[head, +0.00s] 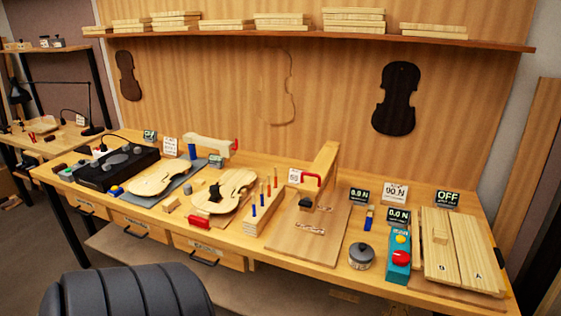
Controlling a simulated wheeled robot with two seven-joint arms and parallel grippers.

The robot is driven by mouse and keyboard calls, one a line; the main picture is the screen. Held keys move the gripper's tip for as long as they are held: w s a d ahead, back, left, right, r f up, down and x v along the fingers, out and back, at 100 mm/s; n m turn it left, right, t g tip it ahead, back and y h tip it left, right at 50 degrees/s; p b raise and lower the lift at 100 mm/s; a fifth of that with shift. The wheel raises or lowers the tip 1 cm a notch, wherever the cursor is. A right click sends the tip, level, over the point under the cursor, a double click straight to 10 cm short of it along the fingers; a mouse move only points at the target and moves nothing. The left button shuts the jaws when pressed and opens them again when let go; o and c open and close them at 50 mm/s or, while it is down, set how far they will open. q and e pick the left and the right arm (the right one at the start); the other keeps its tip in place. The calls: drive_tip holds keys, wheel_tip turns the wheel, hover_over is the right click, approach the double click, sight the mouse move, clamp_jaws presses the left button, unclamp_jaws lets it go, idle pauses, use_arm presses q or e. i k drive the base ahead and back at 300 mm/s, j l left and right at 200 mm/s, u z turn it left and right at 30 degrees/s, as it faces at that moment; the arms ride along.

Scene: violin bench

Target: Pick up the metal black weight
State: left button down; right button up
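Neither of my grippers is in view.
A board with a wooden clamp stand (325,170) is left of the round piece. Planks (460,255) lie at the right end. Small displays (447,198) stand behind. A black chair back (125,292) is in front of the bench at left. A shelf (330,36) hangs above.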

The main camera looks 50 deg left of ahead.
sight(215, 191)
drive_tip(key=u, duration=1.65)
